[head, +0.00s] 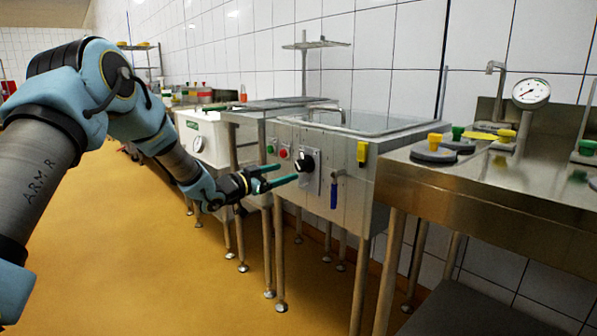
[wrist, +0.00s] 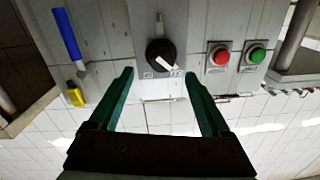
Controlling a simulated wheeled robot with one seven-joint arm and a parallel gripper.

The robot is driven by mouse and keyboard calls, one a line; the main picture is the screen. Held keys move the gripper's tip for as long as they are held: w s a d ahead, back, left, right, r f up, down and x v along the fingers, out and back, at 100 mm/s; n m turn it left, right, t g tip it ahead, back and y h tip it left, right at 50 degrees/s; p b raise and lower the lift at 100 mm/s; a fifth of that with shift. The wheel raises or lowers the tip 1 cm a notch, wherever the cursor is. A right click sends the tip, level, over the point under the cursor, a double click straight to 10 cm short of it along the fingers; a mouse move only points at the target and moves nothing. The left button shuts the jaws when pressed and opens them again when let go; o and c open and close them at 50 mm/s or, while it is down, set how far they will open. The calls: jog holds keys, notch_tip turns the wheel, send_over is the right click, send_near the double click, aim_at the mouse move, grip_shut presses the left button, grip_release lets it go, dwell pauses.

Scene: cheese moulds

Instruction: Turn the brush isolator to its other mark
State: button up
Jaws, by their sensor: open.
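The brush isolator, a round black knob (head: 305,163) with a white pointer bar, sits on the front panel of the steel vat. In the wrist view, which is upside down, the knob (wrist: 155,48) shows between the fingers, with its white bar slanting to the lower right. Small marks on a pale plate show beside it, too small to read. My gripper (head: 287,174) has its two green fingers apart and empty, pointing at the panel just short of the knob. In the wrist view the gripper (wrist: 159,74) has one fingertip either side of the knob.
A red button (head: 283,153) and a green button (head: 270,149) are left of the knob. A steel bench (head: 440,188) juts out at right. The yellow floor (head: 130,240) is open at left.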

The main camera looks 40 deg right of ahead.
aim_at(299, 167)
jog(key=d, duration=0.6)
grip_shut()
dwell(0.7)
